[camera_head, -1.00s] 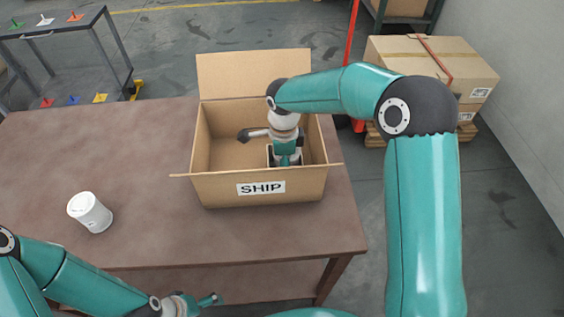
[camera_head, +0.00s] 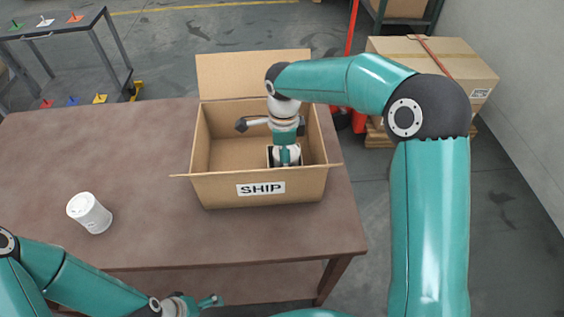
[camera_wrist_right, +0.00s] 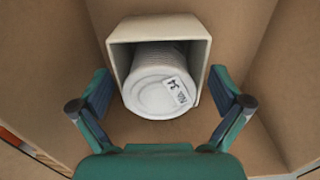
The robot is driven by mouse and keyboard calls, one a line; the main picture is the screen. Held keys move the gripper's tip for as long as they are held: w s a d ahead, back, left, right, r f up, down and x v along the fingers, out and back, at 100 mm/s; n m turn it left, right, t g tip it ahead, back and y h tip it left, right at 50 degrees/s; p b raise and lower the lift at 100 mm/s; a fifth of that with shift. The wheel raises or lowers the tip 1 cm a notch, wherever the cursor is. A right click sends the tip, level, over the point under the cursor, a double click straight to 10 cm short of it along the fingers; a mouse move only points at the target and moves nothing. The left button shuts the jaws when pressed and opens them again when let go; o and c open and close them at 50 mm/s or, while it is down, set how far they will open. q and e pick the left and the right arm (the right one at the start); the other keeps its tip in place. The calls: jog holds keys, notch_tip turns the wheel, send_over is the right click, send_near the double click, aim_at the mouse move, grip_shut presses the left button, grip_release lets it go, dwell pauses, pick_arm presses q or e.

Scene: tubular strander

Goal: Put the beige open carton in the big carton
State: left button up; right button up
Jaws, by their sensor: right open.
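The big carton (camera_head: 225,188) stands open on the table with a SHIP label on its front. My right gripper (camera_head: 285,157) reaches down into its right part. In the right wrist view the beige open carton (camera_wrist_right: 118,50) is inside the big carton, its open side facing the camera. A white ribbed container (camera_wrist_right: 150,95) with a label lies in it. My right gripper (camera_wrist_right: 159,80) is open, with one finger on each side of the beige carton and visible gaps. In the head view the gripper and front wall mostly hide the beige carton. My left gripper (camera_head: 208,301) is low near the table's front edge.
A white lidded cup (camera_head: 90,213) stands on the brown table (camera_head: 120,150) at the left. The table between the cup and the big carton is clear. A raised flap (camera_head: 250,75) stands at the big carton's back. Strapped boxes (camera_head: 440,75) sit on a pallet behind right.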

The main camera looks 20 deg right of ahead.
notch_tip(320, 180, up, 8)
jog(key=shift+r, duration=0.2)
jog(key=shift+r, duration=0.1)
dwell(0.4)
